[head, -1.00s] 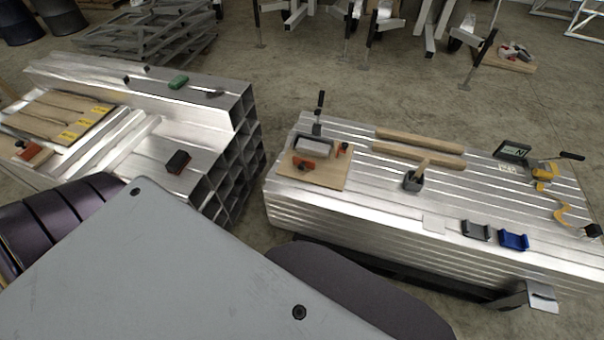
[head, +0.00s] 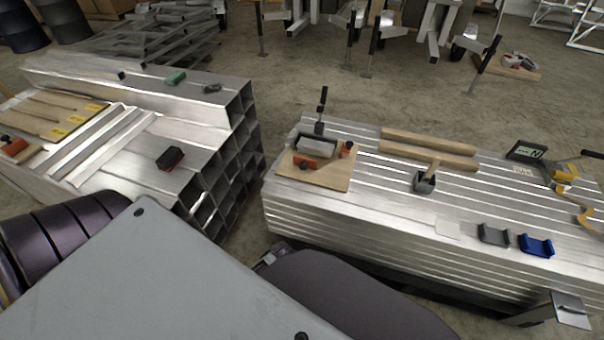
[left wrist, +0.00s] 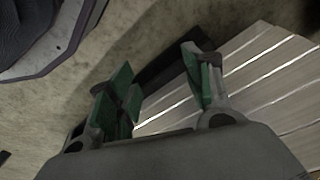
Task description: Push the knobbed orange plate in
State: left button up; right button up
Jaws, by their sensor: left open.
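A wooden board (head: 325,180) lies on the left end of the right-hand aluminium stack. On it are a grey metal block (head: 317,144), an orange piece (head: 304,163) in front of it, and a smaller orange piece with a dark knob (head: 347,149) at its right. I cannot tell for sure which orange piece is the knobbed plate. My left gripper (left wrist: 160,78) shows in the left wrist view, open and empty, its green-padded fingers apart beside a ribbed aluminium stack (left wrist: 260,75). The board is not in that view. My right gripper is not in view.
The right stack (head: 400,230) also carries wooden bars (head: 430,140), a mallet (head: 425,182), a grey holder (head: 493,235) and a blue holder (head: 536,245). A stack of square tubes (head: 235,150) stands left, with floor between. Another orange piece (head: 12,147) lies far left.

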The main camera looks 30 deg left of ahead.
aim_at(302, 168)
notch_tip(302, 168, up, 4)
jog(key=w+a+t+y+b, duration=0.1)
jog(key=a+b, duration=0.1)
jog(key=b, duration=0.9)
pick_arm(q)
jog(key=w+a+r+m+t+y+b, duration=0.1)
jog(key=w+a+r+m+t+y, duration=0.3)
jog(key=a, duration=0.3)
jog(key=w+a+r+m+t+y+b, duration=0.2)
jog(key=w+a+r+m, duration=0.2)
jog(key=w+a+r, duration=0.15)
jog(key=w+r+m+t, duration=0.1)
jog(key=w+m+t, duration=0.2)
jog(key=m, duration=0.4)
jog(key=w+a+r+m+t+h, duration=0.1)
jog(key=w+r+m+t, duration=0.1)
jog(key=m, duration=0.6)
jog(key=w+a+r+m+t+h, duration=0.1)
jog(key=w+m+t, duration=0.3)
jog(key=m, duration=0.4)
jog(key=shift+w+a+r+b, duration=0.1)
jog(key=shift+w+r+b, duration=0.15)
jog(key=shift+w+b, duration=0.15)
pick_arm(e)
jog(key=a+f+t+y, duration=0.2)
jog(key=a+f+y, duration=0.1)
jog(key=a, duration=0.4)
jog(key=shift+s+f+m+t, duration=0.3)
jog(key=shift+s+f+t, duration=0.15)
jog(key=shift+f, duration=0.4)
